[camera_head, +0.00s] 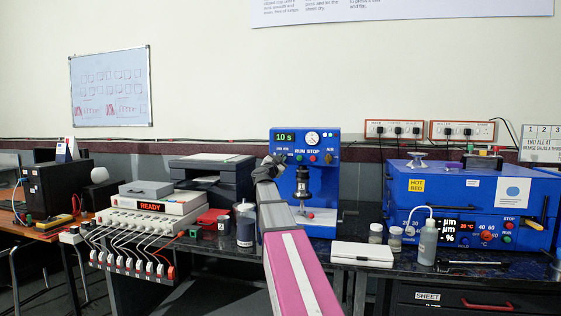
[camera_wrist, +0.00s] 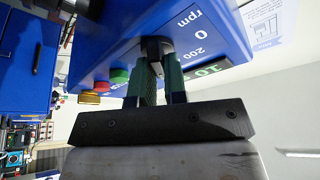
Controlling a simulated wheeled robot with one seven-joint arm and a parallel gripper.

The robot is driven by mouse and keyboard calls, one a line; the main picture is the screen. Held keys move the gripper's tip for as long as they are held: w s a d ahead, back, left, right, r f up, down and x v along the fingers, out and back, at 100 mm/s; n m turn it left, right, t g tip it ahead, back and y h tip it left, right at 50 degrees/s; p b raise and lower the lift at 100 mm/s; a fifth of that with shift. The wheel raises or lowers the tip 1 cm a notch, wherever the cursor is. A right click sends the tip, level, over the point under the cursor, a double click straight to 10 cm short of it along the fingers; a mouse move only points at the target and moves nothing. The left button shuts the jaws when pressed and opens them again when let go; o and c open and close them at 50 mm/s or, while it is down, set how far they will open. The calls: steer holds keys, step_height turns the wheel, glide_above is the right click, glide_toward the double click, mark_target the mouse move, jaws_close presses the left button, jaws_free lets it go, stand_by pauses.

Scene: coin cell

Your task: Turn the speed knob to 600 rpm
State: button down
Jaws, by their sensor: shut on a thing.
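The blue machine (camera_head: 322,190) stands mid-bench, with a green "10 s" display (camera_head: 285,137), a round gauge and RUN and STOP buttons. My gripper (camera_head: 272,163) is at the left side of its front panel and hides the speed knob in the head view. In the wrist view, my gripper (camera_wrist: 158,60) has its two green fingers shut on the dark speed knob (camera_wrist: 154,44). The panel, seen turned round, shows "rpm", "0" and "200" beside the knob. The knob's pointer setting cannot be read; its other marks are hidden.
Green, red and yellow buttons (camera_wrist: 103,86) sit close to my fingers on the panel. A blue oven (camera_head: 455,205) is to the right, and a white READY unit (camera_head: 150,212) is to the left.

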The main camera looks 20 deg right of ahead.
steer(key=m+g, duration=0.1)
steer(key=m, duration=0.3)
steer(key=m+g, duration=0.2)
steer(key=m, duration=0.2)
steer(key=shift+w+r+g, duration=0.1)
steer(key=shift+w+g, duration=0.05)
steer(key=shift+g, duration=0.15)
steer(key=shift+m, duration=0.3)
steer(key=c, duration=1.2)
jaws_free()
steer(key=shift+o, duration=0.2)
steer(key=shift+d, duration=0.1)
steer(key=v, duration=1.1)
